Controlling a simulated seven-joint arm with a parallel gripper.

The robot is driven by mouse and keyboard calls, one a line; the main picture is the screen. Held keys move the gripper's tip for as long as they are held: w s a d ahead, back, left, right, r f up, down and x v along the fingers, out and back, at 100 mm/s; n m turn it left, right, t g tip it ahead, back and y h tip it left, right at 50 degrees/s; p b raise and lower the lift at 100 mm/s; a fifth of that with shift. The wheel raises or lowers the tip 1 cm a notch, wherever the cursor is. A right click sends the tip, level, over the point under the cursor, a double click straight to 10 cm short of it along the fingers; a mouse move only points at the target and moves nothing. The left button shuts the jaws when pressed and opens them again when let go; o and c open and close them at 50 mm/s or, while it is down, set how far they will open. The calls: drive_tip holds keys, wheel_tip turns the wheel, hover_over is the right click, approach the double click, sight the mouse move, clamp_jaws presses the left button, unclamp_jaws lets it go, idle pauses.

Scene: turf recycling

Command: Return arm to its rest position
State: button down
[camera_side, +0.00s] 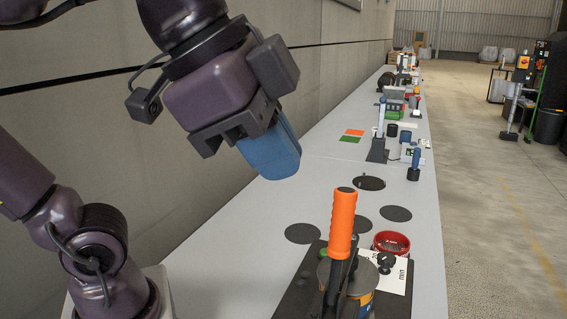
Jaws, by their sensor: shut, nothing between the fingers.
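My gripper (283,165) is at the upper left of the side view, raised above the long grey bench (225,225). Its blue fingers are together and point down and to the right, with nothing held between them. It is apart from everything on the bench.
An orange-handled tool (342,224) stands at the front over a can (360,285) on a black plate (290,295). A red bowl (391,242) and dark discs (303,233) lie near it. Several devices line the bench farther back. A wall (340,75) runs along the left.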

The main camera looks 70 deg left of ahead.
drive_tip(key=a+f+n, duration=0.3)
drive_tip(key=a+f, duration=0.1)
drive_tip(key=a, duration=0.4)
drive_tip(key=a+f+n, duration=0.4)
drive_tip(key=a+f, duration=0.1)
drive_tip(key=a, duration=0.3)
drive_tip(key=shift+a+f+y, duration=0.2)
drive_tip(key=shift+f+y, duration=0.1)
